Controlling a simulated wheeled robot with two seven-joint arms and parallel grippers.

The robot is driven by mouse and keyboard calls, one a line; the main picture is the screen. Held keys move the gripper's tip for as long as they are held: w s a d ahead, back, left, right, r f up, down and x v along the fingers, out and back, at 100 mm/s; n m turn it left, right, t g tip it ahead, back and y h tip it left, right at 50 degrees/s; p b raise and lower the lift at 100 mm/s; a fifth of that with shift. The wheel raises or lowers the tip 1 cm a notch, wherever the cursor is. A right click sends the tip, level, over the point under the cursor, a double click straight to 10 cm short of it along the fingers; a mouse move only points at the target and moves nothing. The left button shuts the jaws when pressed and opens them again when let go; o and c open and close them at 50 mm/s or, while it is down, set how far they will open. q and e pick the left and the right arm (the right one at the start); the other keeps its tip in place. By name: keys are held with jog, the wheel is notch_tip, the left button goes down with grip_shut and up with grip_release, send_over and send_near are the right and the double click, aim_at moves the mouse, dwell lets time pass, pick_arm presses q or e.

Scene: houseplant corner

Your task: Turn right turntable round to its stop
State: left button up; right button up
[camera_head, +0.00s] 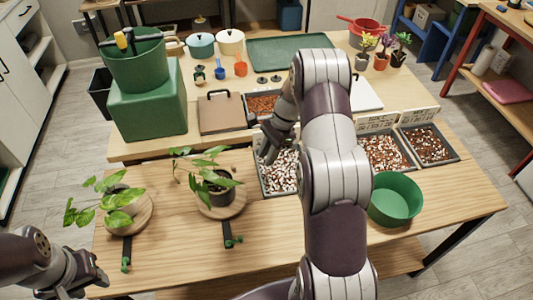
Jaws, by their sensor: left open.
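The right turntable (240,206) is a round wooden disc with a dark pot and a leafy plant (205,170) on it. A dark bar with a green end (233,241) runs from its front edge. The left turntable (146,218) carries another leafy plant (105,200), with a similar dark bar and green end (125,264). My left gripper (92,284) is open at the lower left, apart from both turntables. My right gripper (267,152) is over the white-speckled tray, right of the right turntable's plant; its finger gap is too unclear to read.
A green bowl (395,199) stands at the table's right. Trays of substrate (386,153) line the back edge of the front table. A green box (148,105) with a green bucket (135,65) stands behind the plants. The table front between the turntable bars is clear.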

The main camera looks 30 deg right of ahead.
jog(key=d+f, duration=0.1)
jog(key=s+d+f+h, duration=0.1)
jog(key=d+f+h, duration=0.1)
jog(key=f, duration=0.1)
jog(key=shift+s+d+f, duration=0.1)
jog(key=shift+s+d, duration=0.15)
jog(key=shift+d, duration=0.15)
grip_shut()
jog(key=n+t, duration=0.3)
jog(key=t, duration=0.9)
send_near(235, 170)
jog(key=shift+y, duration=0.4)
jog(key=x, duration=0.3)
jog(key=p+x, duration=0.1)
jog(key=x, duration=0.2)
jog(key=shift+w+d+f, duration=0.15)
jog(key=shift+w, duration=0.1)
jog(key=shift+w+g, duration=0.15)
jog(key=shift+g, duration=0.15)
